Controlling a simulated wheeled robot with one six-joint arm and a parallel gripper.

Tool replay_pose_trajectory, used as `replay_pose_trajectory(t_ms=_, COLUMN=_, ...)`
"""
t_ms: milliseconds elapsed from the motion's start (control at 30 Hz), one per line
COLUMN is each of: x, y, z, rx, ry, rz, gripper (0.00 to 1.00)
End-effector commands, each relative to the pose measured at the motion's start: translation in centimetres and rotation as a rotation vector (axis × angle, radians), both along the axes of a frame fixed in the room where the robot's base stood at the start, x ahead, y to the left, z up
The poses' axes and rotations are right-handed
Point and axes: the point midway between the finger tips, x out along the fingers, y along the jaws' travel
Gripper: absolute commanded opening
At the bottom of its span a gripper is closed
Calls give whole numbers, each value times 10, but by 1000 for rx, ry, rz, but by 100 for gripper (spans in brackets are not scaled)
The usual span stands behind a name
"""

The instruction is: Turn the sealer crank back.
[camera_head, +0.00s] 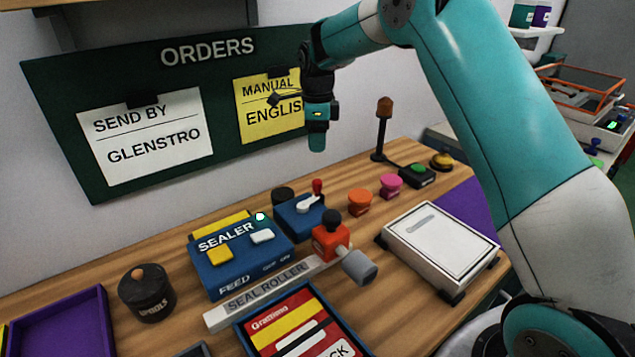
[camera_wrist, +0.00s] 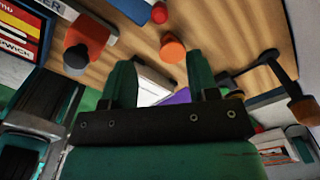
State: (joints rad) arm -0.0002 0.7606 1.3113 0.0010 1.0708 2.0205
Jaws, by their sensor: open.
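The blue sealer (camera_head: 235,262) stands on the wooden bench, with the grey seal roller bar (camera_head: 262,293) along its front. At the bar's right end is a red-orange crank piece (camera_head: 329,243) with a dark knob on top and a grey cylinder (camera_head: 359,266) beside it. The crank piece also shows at the upper left of the wrist view (camera_wrist: 93,36). My gripper (camera_head: 317,143) hangs high above the bench, near the orders board and well clear of the crank. Its two fingers (camera_wrist: 162,78) are apart, with nothing held between them.
A small blue box (camera_head: 298,222) with a red-tipped lever stands behind the crank. Orange (camera_head: 359,201) and pink (camera_head: 390,185) knobs, a lamp post (camera_head: 381,130) and a white-topped device (camera_head: 440,245) stand to the right. A blue tray (camera_head: 243,335) with a printed pack lies in front.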

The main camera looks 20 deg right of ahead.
Motion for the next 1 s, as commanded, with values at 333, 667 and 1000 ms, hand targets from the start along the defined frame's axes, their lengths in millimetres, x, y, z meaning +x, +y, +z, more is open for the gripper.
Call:
replay_pose_trajectory(t_ms=333, x=-1, y=1, z=-81, rx=0, ry=5, rz=3, gripper=54)
replay_pose_trajectory(t_ms=667, x=0, y=1, z=-127, rx=1, ry=0, rz=4, gripper=54)
replay_pose_trajectory(t_ms=1000, x=0, y=1, z=-133, rx=0, ry=-1, rz=4, gripper=54)
